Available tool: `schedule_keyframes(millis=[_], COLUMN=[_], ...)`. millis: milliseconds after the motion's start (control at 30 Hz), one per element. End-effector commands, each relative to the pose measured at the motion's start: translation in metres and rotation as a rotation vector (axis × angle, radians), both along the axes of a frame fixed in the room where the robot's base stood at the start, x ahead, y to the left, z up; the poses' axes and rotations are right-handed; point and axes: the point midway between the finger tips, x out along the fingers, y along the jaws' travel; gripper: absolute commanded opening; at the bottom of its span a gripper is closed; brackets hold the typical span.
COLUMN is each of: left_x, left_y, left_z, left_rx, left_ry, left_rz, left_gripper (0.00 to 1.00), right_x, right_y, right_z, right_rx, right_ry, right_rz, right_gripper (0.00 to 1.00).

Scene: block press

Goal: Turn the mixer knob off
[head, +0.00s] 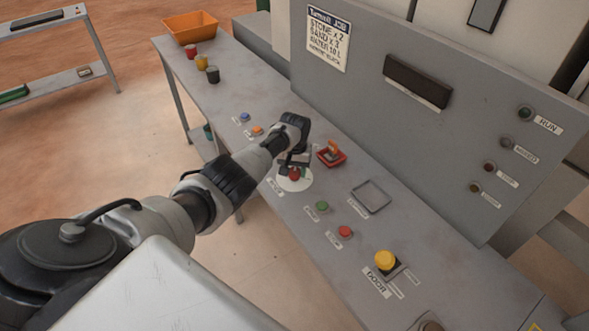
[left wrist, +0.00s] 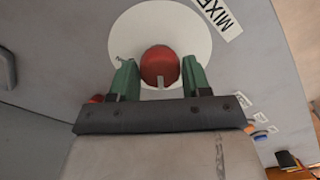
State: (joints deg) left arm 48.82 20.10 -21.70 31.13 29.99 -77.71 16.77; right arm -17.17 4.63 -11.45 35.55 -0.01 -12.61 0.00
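The mixer knob (head: 294,174) is red and sits on a white round plate on the grey console. In the left wrist view the knob (left wrist: 160,66) shows between the two green fingers of my left gripper (left wrist: 158,80), with a small pale mark at its lower edge. The label beside it reads "MIXE", the rest cut off. The fingers are apart, one on each side of the knob; a small gap seems to show on each side. In the head view my left gripper (head: 294,163) is over the knob and partly hides it. My right gripper is not in view.
A red switch (head: 331,154) stands close behind the knob. Green (head: 322,206) and red (head: 345,232) buttons, an empty square frame (head: 371,196) and a yellow button (head: 386,260) lie to the right. Blue (head: 244,117) and orange (head: 257,131) buttons lie to the left. The upright panel rises behind.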

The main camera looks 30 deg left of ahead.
Motion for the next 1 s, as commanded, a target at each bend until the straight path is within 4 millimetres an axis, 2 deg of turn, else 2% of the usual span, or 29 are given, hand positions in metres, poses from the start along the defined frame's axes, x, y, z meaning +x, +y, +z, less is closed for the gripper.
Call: schedule_keyframes(millis=[33, 100, 133, 467, 633, 900, 1000], left_x=[0.001, 0.0, 0.0, 0.0, 0.0, 0.0, 0.0], left_y=[0.0, 0.0, 0.0, 0.0, 0.0, 0.001, 0.0], left_z=[0.001, 0.001, 0.001, 0.005, 0.03, 0.082, 0.095], left_rx=[0.001, 0.0, 0.0, 0.0, 0.001, 0.001, 0.0], left_ry=[-0.002, -0.001, -0.001, 0.0, -0.003, -0.003, -0.002], left_rz=[0.0, -0.001, -0.001, -0.002, -0.004, -0.002, -0.002], left_gripper=[0.56, 0.66, 0.69, 0.69, 0.69, 0.69, 0.69], right_x=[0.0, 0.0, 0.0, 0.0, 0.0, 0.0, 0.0], right_y=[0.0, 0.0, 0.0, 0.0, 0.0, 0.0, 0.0], right_z=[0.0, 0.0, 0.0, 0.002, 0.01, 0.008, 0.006], right_rx=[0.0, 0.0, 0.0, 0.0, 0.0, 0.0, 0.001], right_ry=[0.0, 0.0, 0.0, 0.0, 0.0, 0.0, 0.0], right_rz=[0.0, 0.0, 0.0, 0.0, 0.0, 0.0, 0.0], right_gripper=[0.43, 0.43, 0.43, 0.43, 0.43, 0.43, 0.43])
